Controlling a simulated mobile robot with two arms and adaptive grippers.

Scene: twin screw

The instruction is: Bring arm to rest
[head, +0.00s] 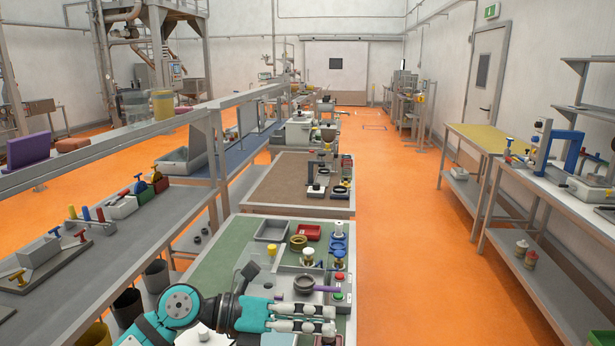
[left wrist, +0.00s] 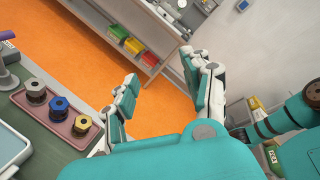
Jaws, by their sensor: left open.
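My left arm reaches in from the lower left of the head view, over the near end of the green-topped bench (head: 216,250). My left gripper (head: 332,320) points to the right, with its two fingers apart and nothing seen between them. In the left wrist view the fingers of the left gripper (left wrist: 161,68) are spread wide and empty, with orange floor and a shelf behind the gap. My right gripper is in neither view.
A pink tray (left wrist: 48,118) with three spools lies left of the fingers in the wrist view. Orange floor (head: 400,250) is clear right of the bench.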

